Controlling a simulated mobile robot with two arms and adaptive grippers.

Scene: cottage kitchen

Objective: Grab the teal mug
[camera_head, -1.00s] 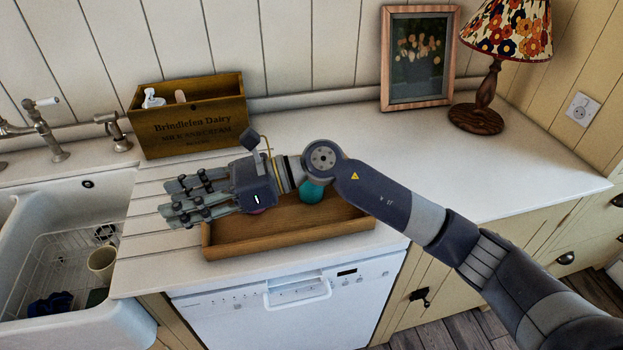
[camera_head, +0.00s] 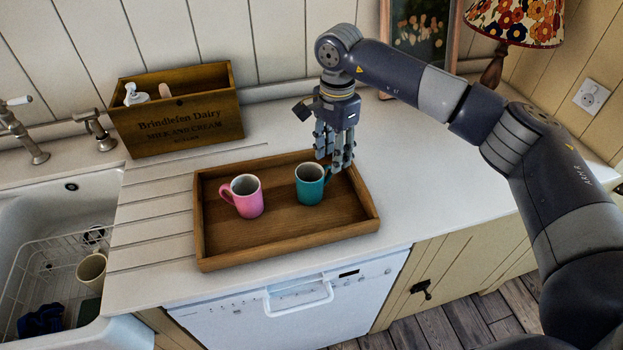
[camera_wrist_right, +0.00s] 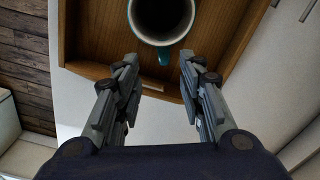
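The teal mug (camera_head: 309,187) stands upright in the right half of a wooden tray, its handle toward my right gripper. My right gripper (camera_head: 336,160) points down at the tray's back right edge, just behind and right of the mug. In the right wrist view the fingers of my right gripper (camera_wrist_right: 160,72) are spread apart, with nothing held. There the teal mug (camera_wrist_right: 162,42) is ahead of the fingertips, its handle between their lines. A pink mug (camera_head: 247,198) stands left of the teal one in the tray. My left gripper is not in view.
The wooden tray (camera_head: 290,238) has low raised walls and lies on the white counter (camera_head: 430,160). A wooden dairy crate (camera_head: 185,134) is behind left, a sink (camera_head: 50,215) at left. A picture frame and lamp (camera_head: 492,72) stand at back right.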

